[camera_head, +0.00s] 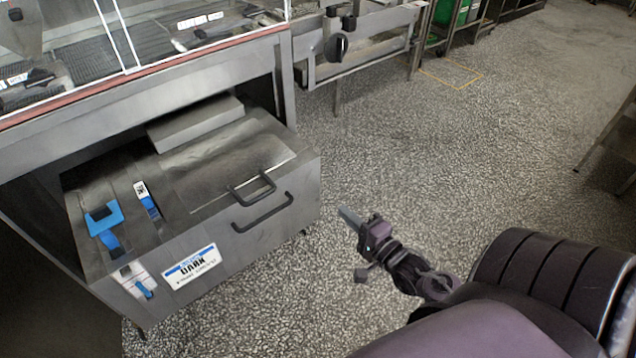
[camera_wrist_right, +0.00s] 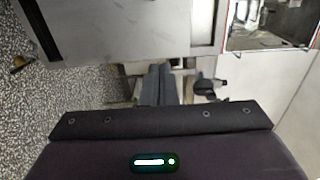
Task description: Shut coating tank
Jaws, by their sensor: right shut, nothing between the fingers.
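The coating tank (camera_head: 270,222) is a grey steel box standing partly out from under the enrober frame. Its front carries a black bar handle (camera_head: 263,214) and a white label reading "DARK" (camera_head: 190,267). A lid (camera_head: 228,165) with a second black handle (camera_head: 252,189) lies on its top. My right gripper (camera_head: 348,217) is to the right of the tank front, apart from the handle, shut and empty. In the right wrist view its two fingers (camera_wrist_right: 156,84) lie side by side before grey panels. My left gripper is out of view.
The enrober (camera_head: 150,97) with clear panels overhangs the tank's rear. Blue fittings (camera_head: 104,218) sit on the tank's left top. A steel stand with a black knob (camera_head: 337,46) is behind. Speckled floor (camera_head: 470,150) is open to the right.

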